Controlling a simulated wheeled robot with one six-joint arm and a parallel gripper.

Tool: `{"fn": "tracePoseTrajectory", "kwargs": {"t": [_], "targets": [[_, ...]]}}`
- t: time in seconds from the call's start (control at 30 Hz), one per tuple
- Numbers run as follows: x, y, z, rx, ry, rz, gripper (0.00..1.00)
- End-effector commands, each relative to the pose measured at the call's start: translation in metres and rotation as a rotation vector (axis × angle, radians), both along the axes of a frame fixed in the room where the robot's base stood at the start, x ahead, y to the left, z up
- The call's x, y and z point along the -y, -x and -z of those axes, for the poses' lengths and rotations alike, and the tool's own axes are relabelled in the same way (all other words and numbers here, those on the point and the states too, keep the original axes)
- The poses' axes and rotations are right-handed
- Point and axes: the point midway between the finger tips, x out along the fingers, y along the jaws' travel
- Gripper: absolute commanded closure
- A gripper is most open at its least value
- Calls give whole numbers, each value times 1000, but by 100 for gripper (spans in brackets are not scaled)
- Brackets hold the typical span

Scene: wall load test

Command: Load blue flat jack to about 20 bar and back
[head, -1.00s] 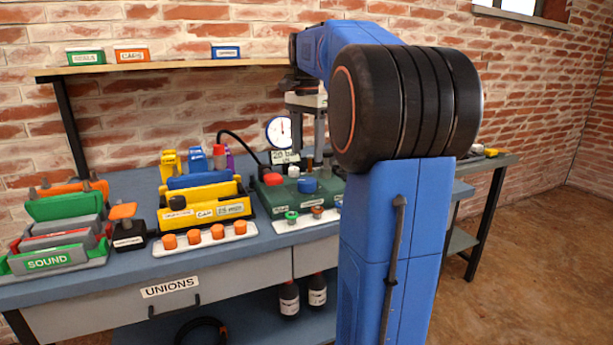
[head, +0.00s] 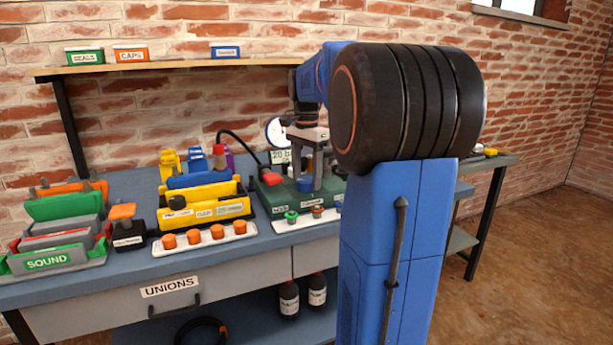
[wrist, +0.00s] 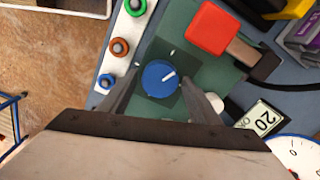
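A green unit (head: 262,202) on the bench carries a round blue knob (wrist: 160,78) with a white pointer line. The knob also shows in the head view (head: 305,185). My gripper (wrist: 161,80) points down over the unit, open, with one finger on each side of the knob; a small gap seems to show on both sides. A white strip in front holds green (wrist: 135,6), orange (wrist: 119,47) and blue (wrist: 106,81) ringed fittings. A sign reading 20 (wrist: 262,120) stands beside a white dial gauge (wrist: 295,155). The gauge is partly hidden in the head view and its reading is unclear.
A red block (wrist: 207,27) on a lever sits on the unit near the knob. A black hose (head: 238,142) runs behind. Yellow (head: 218,208) and SOUND (head: 50,262) racks and a tray of orange caps (head: 217,232) stand to the left. A shelf (head: 180,65) spans above.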

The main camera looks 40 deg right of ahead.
Motion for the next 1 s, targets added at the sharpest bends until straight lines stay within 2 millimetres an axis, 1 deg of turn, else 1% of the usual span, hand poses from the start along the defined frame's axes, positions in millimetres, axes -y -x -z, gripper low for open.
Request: {"fn": "tracePoseTrajectory", "kwargs": {"t": [0.03,0.07,0.1,0.13,0.37,0.57,0.77,1.0], "targets": [[0,0,0,0,0,0,56],[0,0,0,0,0,0,64],[0,0,0,0,0,0,73],[0,0,0,0,0,0,78],[0,0,0,0,0,-10,78],[0,0,0,0,0,-72,78],[0,0,0,0,0,-208,78],[0,0,0,0,0,-431,78]]}}
